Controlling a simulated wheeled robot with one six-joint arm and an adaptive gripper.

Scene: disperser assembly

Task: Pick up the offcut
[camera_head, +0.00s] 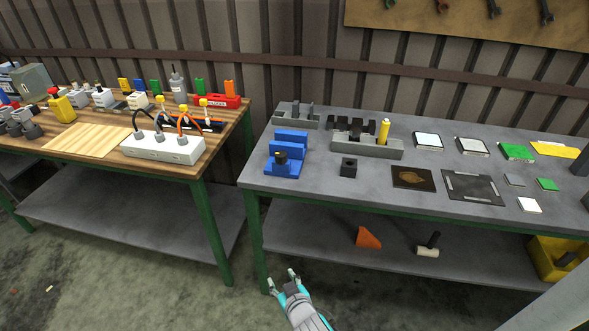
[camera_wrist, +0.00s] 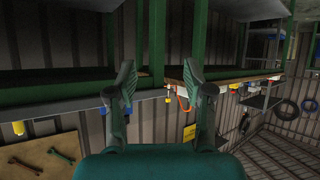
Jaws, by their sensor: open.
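No piece is clearly marked as the offcut. An orange wedge-shaped piece (camera_head: 367,238) lies on the lower shelf of the right-hand bench and may be it, but I cannot tell for sure. My gripper (camera_head: 281,279) is low in front of that bench, left of the orange piece and apart from it. Its two fingers are spread and empty. In the wrist view, the open fingers of my gripper (camera_wrist: 159,82) frame green bench legs, with nothing between them; the orange piece cannot be made out there.
A mallet-like tool (camera_head: 428,247) and a yellow bin (camera_head: 550,260) are on the same lower shelf (camera_head: 310,235). The grey benchtop (camera_head: 330,180) above carries blocks, plates and fixtures. A wooden bench (camera_head: 195,165) stands left.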

